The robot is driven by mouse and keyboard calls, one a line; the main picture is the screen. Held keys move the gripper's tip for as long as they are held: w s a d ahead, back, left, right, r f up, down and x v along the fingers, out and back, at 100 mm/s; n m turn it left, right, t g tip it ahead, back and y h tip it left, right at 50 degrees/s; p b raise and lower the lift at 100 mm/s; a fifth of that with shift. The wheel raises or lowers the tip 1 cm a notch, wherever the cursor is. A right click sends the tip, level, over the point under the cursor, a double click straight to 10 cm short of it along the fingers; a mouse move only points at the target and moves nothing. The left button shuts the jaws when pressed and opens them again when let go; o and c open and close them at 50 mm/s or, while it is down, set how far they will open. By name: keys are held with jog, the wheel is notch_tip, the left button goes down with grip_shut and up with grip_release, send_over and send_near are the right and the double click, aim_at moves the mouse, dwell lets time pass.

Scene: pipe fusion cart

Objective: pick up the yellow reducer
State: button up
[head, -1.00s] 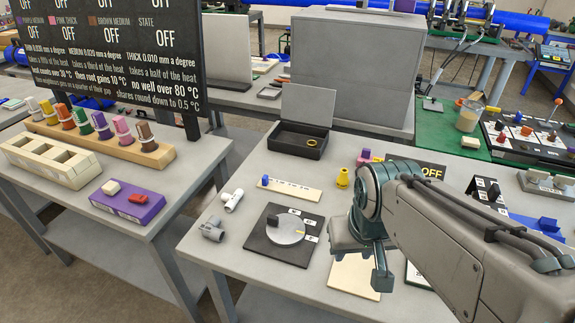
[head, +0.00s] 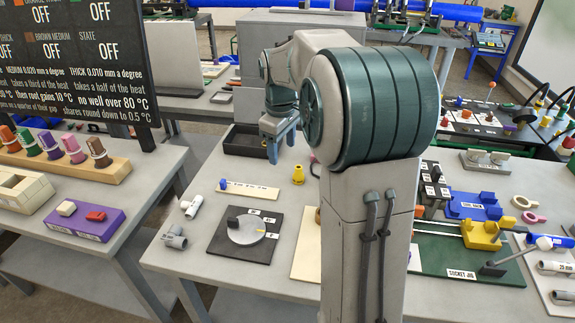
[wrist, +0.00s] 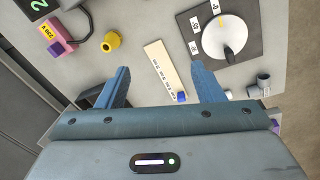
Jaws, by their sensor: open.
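The yellow reducer (head: 298,175) stands on the grey table, right of the cream strip with the blue slider. In the wrist view the reducer (wrist: 111,41) lies just beyond the tip of the left finger, outside the gap between the fingers. My gripper (head: 284,150) hangs above the back of the table, up and left of the reducer in the head view. It is open and empty, and its fingers (wrist: 160,68) show apart in the wrist view. Nothing hides the reducer in either view.
The cream strip (wrist: 165,70) shows between my fingers in the wrist view. A dial on a black plate (head: 245,235) and grey pipe fittings (head: 175,237) are nearby. A black open box (head: 242,140) stands behind. A pink-purple block (wrist: 68,33) is left of the reducer in the wrist view.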

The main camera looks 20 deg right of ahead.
aim_at(299, 167)
jog(key=w+d+f+n+g+p, duration=0.1)
jog(key=w+d+f+n, duration=0.35)
jog(key=w+d, duration=0.6)
jog(key=shift+y, duration=0.3)
jog(key=f, duration=0.5)
jog(key=f+p, duration=0.1)
jog(key=f, duration=0.3)
jog(key=shift+w+a+f, duration=0.1)
jog(key=shift+a+f, duration=0.1)
jog(key=shift+f, duration=0.15)
jog(key=f, duration=0.1)
jog(key=f+p, duration=0.1)
jog(key=f, duration=0.2)
jog(key=shift+s+a, duration=0.3)
jog(key=shift+a, duration=0.05)
jog(key=shift+f, duration=0.65)
jog(key=c, duration=1.1)
